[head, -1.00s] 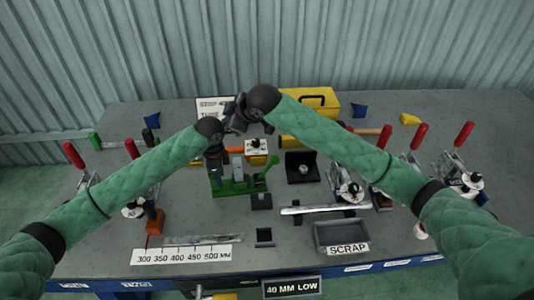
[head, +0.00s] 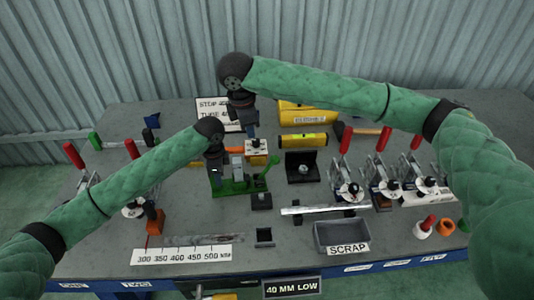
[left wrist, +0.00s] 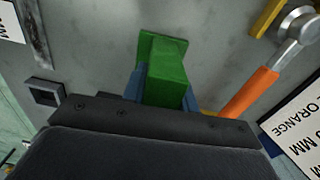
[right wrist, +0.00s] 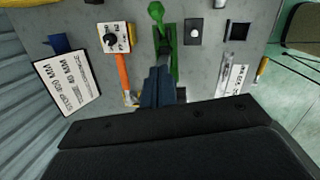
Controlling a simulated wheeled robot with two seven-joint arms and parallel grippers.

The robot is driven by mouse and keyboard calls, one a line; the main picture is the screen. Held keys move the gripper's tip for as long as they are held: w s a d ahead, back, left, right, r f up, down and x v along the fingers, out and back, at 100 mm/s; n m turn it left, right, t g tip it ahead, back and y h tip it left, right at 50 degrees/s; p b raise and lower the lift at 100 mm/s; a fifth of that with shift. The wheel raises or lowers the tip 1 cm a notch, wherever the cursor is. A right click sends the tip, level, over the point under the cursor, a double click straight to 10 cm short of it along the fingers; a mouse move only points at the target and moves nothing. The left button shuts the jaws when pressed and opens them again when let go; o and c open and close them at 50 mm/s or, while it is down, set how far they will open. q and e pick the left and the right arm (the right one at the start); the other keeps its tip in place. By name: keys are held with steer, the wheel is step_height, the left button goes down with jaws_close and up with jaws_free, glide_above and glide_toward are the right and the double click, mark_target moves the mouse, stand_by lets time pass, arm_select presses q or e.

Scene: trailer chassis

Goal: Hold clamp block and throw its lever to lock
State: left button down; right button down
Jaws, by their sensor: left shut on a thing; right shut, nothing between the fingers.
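The green clamp block (head: 236,188) stands near the middle of the bench, with its green lever (head: 266,174) rising at its right end. My left gripper (head: 215,178) is shut on the block's left part; in the left wrist view its blue fingers flank a green block part (left wrist: 168,75). My right gripper (right wrist: 158,75) is shut and empty, above and behind the block; its fingertips are hard to make out in the head view. In the right wrist view, the lever (right wrist: 156,14) shows beyond the fingertips, and they partly cover the block.
An orange-handled tool (right wrist: 123,72) and a white-topped orange block (head: 256,147) lie behind the clamp block. A black fixture (head: 301,167) stands to its right. Red-handled clamps (head: 383,138) line the right side. A scrap tray (head: 341,234) is in front.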

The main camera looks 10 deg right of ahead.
steer(key=shift+s+d+r, duration=0.1)
steer(key=shift+s+d, duration=0.05)
steer(key=shift+d, duration=0.05)
stand_by(0.3)
glide_above(270, 164)
steer(key=a, duration=0.1)
steer(key=shift+s+f, duration=0.2)
steer(key=shift+f, duration=5.9)
steer(key=shift+d, duration=0.1)
